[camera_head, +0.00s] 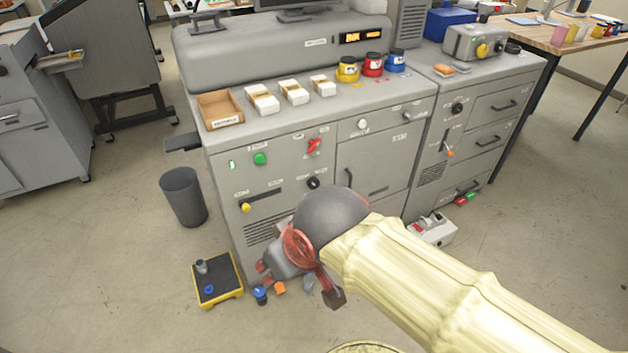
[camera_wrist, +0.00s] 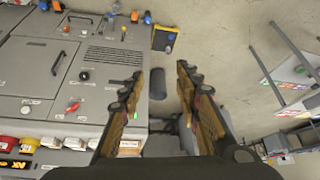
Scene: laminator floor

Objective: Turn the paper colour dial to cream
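Several dials show on the grey cabinet, and their labels are too small to read, so I cannot tell which is the paper colour dial. In the head view there is a red switch (camera_head: 314,146), a black knob (camera_head: 313,183), a pale knob (camera_head: 362,124) and, on the right cabinet, a black dial (camera_head: 457,108). The wrist view shows the red switch (camera_wrist: 72,106) and black knob (camera_wrist: 85,75) left of my gripper. My gripper (camera_wrist: 158,75) is open and empty, its fingers wide apart. In the head view my gripper (camera_head: 300,284) is low before the cabinet, touching no dial.
On the cabinet (camera_head: 228,160) top stand a wooden tray (camera_head: 221,112), white paper stacks and yellow, red and blue pots. A dark bin (camera_head: 183,196) and yellow-edged platform (camera_head: 217,281) stand on the floor at left. Small items lie below my gripper. A grey-white box (camera_head: 432,231) sits by the cabinet's foot.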

